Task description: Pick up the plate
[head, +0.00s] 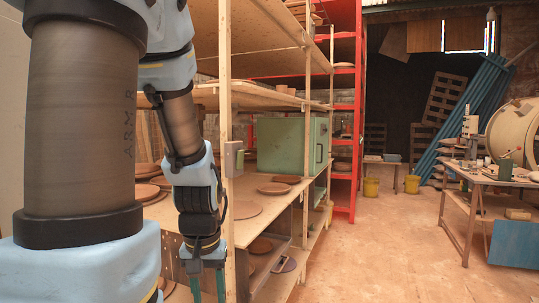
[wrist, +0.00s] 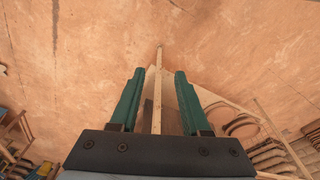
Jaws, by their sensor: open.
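Several round brown plates lie on the wooden shelves. On the middle shelf there are a small plate (head: 274,188), another behind it (head: 287,179) and a wide flat disc (head: 245,210). A plate (head: 262,246) and a purplish disc (head: 284,265) lie on the lower level. I cannot tell which one the task means. My gripper (head: 208,288) points down in front of the shelf post, its green fingers cut off by the lower edge. In the wrist view my gripper (wrist: 155,76) is open and empty, with a wooden post behind the gap. Round plates (wrist: 241,126) show right of it, apart from the fingers.
The shelf's upright post (head: 225,130) and upper boards stand close to my arm. A green cabinet (head: 285,146) sits on the middle shelf. A red rack (head: 345,120) stands behind. A worktable (head: 500,178) is at right. The floor (head: 385,250) between is clear.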

